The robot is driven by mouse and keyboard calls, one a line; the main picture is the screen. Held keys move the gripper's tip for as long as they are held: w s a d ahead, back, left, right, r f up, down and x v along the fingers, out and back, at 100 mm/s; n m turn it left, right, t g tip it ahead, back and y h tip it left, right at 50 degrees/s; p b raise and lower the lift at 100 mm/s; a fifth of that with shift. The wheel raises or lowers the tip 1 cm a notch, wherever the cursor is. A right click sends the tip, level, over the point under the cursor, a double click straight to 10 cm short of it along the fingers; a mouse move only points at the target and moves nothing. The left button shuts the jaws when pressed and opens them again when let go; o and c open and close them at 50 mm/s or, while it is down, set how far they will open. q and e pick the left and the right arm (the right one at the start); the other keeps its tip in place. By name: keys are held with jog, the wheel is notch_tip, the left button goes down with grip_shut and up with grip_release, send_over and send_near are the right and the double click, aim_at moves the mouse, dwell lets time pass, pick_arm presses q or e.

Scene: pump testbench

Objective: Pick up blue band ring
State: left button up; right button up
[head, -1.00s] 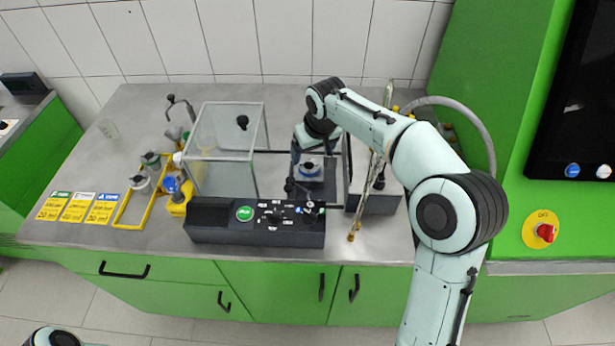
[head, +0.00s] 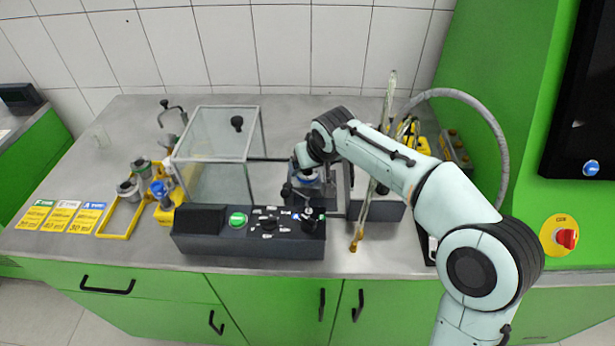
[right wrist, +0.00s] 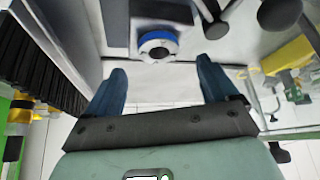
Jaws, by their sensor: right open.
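The blue band ring (right wrist: 157,38) is a small pale ring with a blue band around it, seen at the top middle of the right wrist view. It sits on a grey block and lies beyond my right gripper's fingertips (right wrist: 162,70). The two blue fingers are spread apart with nothing between them. In the head view my right gripper (head: 303,183) is low behind the black control box, over the ring's place, and mostly hides it. My left gripper is not in view.
The black control box (head: 205,245) with a green button stands in front. A clear glass case (head: 215,155) is at the left of the gripper. Yellow holders and cards (head: 50,215) lie at the far left.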

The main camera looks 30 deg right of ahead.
aim_at(306, 174)
jog(key=x, duration=0.5)
jog(key=shift+s+d, duration=0.1)
jog(key=shift+s, duration=0.05)
jog(key=c, duration=1.3)
jog(key=shift+o, duration=0.2)
jog(key=shift+r, duration=0.15)
